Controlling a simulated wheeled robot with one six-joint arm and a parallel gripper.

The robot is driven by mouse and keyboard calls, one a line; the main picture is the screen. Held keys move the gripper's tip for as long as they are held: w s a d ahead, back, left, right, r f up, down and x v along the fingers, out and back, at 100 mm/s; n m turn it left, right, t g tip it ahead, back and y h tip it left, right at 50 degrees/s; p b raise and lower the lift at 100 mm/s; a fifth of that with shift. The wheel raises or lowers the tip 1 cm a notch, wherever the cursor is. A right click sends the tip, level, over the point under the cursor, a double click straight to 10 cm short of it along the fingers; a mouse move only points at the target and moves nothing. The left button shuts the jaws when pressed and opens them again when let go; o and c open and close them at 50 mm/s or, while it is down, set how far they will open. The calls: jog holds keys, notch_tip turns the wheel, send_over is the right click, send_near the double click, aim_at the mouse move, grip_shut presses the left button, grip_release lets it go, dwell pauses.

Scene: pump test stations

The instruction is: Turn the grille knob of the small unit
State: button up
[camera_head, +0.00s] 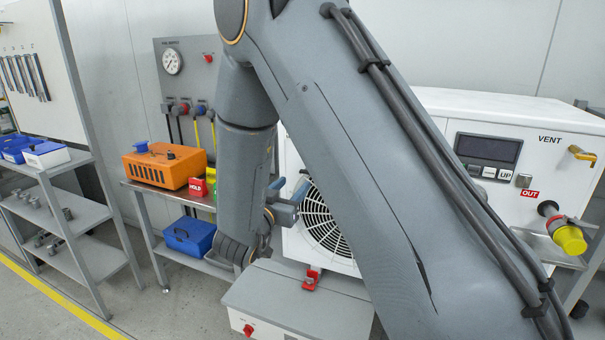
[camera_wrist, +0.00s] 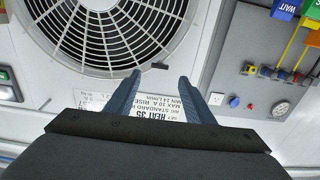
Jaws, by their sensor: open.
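The white unit with a round fan grille (camera_head: 325,222) stands behind my arm in the head view, partly hidden by it. In the wrist view the grille (camera_wrist: 105,30) fills the upper left. A small dark knob or tab (camera_wrist: 160,66) sits at the grille's lower right rim. My gripper (camera_wrist: 160,76) is open, its two blue fingers apart on either side of the tab's line, with nothing held. Whether the fingertips reach the tab in depth I cannot tell. A printed label reading "HEAT 35" (camera_wrist: 150,108) shows between and behind the fingers. In the head view the tab is not visible.
A grey box (camera_head: 290,300) with a red knob (camera_head: 248,330) stands low in front of the unit. A larger white VENT unit (camera_head: 520,200) is at right. An orange box (camera_head: 165,168) sits on a metal table at left. A gauge panel (camera_head: 190,80) stands behind.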

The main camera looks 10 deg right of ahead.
jog(key=p+x, duration=0.2)
jog(key=x, duration=0.5)
jog(key=shift+w+d, duration=0.1)
jog(key=shift+d, duration=0.05)
jog(key=c, duration=1)
jog(key=shift+c, duration=0.2)
jog(key=m+b, duration=1.6)
jog(key=shift+f, duration=0.1)
jog(key=shift+m, duration=0.3)
